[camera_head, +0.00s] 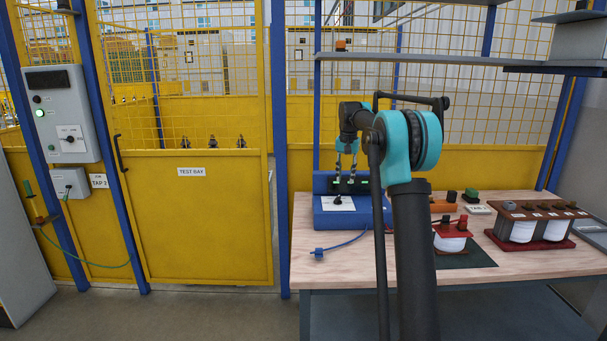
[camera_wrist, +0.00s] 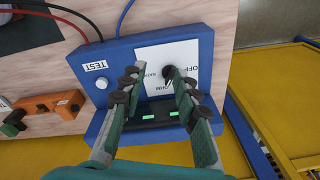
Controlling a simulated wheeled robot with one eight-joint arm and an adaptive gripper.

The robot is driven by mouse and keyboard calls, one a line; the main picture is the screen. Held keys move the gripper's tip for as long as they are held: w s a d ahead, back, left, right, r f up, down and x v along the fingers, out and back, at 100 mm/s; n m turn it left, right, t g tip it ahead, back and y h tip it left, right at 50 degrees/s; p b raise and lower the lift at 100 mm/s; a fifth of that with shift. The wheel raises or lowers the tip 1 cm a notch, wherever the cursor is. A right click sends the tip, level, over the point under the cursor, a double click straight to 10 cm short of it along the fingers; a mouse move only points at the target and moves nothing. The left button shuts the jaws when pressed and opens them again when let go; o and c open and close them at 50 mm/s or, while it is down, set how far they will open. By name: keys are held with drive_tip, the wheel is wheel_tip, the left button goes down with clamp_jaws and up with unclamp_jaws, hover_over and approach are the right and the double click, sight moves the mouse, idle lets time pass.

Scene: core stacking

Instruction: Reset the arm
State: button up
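My arm rises in front of the workbench and bends over a blue test box (camera_head: 325,183) at the bench's left end. My gripper (camera_head: 345,175) points down over that box. In the wrist view my gripper (camera_wrist: 155,77) is open, its two dark-padded fingers apart with nothing clearly held. Below it is the blue test box (camera_wrist: 85,62), with a white dial plate (camera_wrist: 150,55), a dark knob (camera_wrist: 169,72) close to the right fingertip, a white button and green-lit displays. I cannot tell whether the finger touches the knob.
On the wooden bench (camera_head: 340,262), a small coil unit (camera_head: 450,240) stands on a dark mat right of my arm. A larger transformer core (camera_head: 535,225) is at the right. An orange block (camera_head: 443,206) lies behind. Shelves (camera_head: 440,58) hang above; a yellow fence gate (camera_head: 200,220) stands left.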

drive_tip(key=s+f+n+t, duration=0.1)
drive_tip(key=s+f, duration=0.6)
drive_tip(key=s, duration=0.9)
drive_tip(key=s+d+f+n+t, duration=0.1)
drive_tip(key=s+f, duration=0.7)
drive_tip(key=s, duration=0.8)
drive_tip(key=s+d+f+n+t, duration=0.1)
drive_tip(key=s+f, duration=0.6)
drive_tip(key=s, duration=0.9)
drive_tip(key=shift+d+f+n, duration=0.15)
drive_tip(key=shift+n, duration=0.55)
